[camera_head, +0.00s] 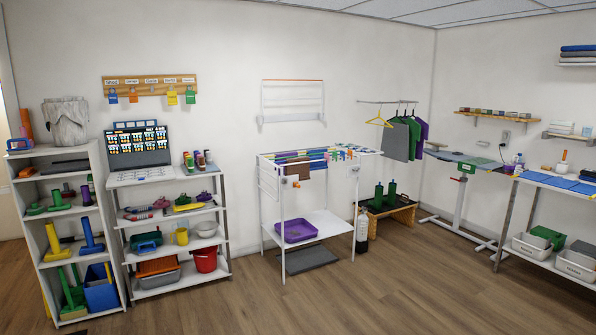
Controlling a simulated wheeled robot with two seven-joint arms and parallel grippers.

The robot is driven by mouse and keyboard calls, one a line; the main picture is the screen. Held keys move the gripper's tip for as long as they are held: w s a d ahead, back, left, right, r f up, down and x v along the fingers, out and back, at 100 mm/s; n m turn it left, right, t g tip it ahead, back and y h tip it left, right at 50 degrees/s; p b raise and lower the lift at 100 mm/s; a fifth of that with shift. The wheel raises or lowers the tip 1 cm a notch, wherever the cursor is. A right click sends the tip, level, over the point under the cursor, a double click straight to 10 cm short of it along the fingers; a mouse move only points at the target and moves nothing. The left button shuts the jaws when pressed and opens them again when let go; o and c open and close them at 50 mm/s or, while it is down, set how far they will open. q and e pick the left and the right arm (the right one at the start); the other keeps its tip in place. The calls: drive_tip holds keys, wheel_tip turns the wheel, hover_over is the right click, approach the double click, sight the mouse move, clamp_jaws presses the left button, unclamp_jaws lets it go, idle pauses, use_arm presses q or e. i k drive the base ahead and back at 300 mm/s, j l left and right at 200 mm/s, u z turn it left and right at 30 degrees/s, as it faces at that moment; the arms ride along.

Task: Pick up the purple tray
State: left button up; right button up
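The purple tray (296,231) is a shallow open tray. It sits on the lower white shelf (325,224) of a white rack in the middle of the view, towards the shelf's left side. The rack's thin front leg stands just left of the tray. Neither of my grippers shows in the head view, so nothing of mine is seen near the tray.
Clothes-pegs and cloths (305,157) hang across the rack's top. A grey mat (306,257) lies beneath the rack. A white cylinder (362,232) stands at its right. A shelf with a red bucket (205,260) stands to the left. The wooden floor (330,300) in front is clear.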

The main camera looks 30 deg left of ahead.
sight(299, 230)
drive_tip(key=i+j+u, duration=0.1)
drive_tip(key=i+j, duration=0.35)
drive_tip(key=i+j+u, duration=0.15)
drive_tip(key=i+j, duration=0.25)
drive_tip(key=i, duration=0.2)
drive_tip(key=i+j+u, duration=0.1)
drive_tip(key=i+j, duration=0.25)
drive_tip(key=i, duration=0.2)
drive_tip(key=i+j+u, duration=0.15)
drive_tip(key=i+j, duration=0.15)
drive_tip(key=i, duration=0.25)
drive_tip(key=i+j+u, duration=0.1)
drive_tip(key=i+j, duration=0.15)
drive_tip(key=i, duration=0.3)
drive_tip(key=i+j+u, duration=0.15)
drive_tip(key=i, duration=0.4)
drive_tip(key=i+j+u, duration=0.1)
drive_tip(key=i, duration=0.5)
drive_tip(key=i+l+u, duration=0.1)
drive_tip(key=i, duration=0.45)
drive_tip(key=i+l+u, duration=0.1)
drive_tip(key=i+l, duration=0.25)
drive_tip(key=i, duration=0.2)
drive_tip(key=i+l+u, duration=0.15)
drive_tip(key=i+l, duration=0.15)
drive_tip(key=i, duration=0.25)
